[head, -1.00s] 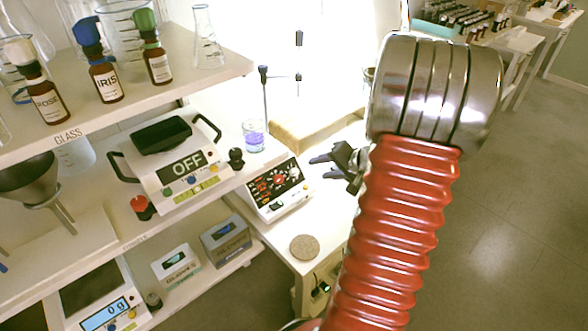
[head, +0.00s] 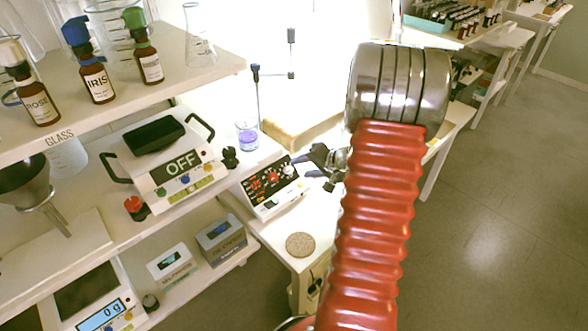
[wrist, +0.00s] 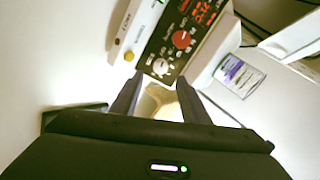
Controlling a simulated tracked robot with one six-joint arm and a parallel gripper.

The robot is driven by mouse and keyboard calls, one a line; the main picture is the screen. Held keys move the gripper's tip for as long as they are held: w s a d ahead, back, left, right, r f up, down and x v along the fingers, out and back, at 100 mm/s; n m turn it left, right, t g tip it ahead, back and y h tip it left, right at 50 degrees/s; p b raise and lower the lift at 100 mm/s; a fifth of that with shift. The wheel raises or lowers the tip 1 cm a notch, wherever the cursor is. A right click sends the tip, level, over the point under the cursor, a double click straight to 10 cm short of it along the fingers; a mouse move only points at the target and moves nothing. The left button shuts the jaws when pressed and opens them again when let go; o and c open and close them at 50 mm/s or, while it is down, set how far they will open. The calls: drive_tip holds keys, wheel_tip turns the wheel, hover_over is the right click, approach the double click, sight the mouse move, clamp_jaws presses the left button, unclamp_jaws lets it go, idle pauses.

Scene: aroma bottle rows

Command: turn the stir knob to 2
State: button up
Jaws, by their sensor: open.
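The hotplate-stirrer control box (head: 268,190) stands on the white bench in the head view. Its dark front panel has a red display, a red knob (wrist: 181,39) and a white knob (wrist: 160,67), seen close in the wrist view. The lettering is too small to tell which is the stir knob or where its pointer sits. My gripper (head: 303,167) is open and empty just right of the panel. In the wrist view its two fingers (wrist: 157,92) straddle a gap just below the white knob, apart from it.
A beaker of purple liquid (head: 247,137) stands behind the box, near a stand's post (head: 257,95). A labelled vessel (wrist: 238,76) is right of the fingers in the wrist view. A round cork mat (head: 300,245) lies in front.

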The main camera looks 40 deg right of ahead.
sight(291, 170)
drive_tip(key=shift+x, duration=3.5)
drive_tip(key=shift+c, duration=0.3)
drive_tip(key=shift+s, duration=0.1)
drive_tip(key=c, duration=0.9)
drive_tip(key=shift+d, duration=0.35)
drive_tip(key=shift+c, duration=0.5)
drive_tip(key=shift+a, duration=0.25)
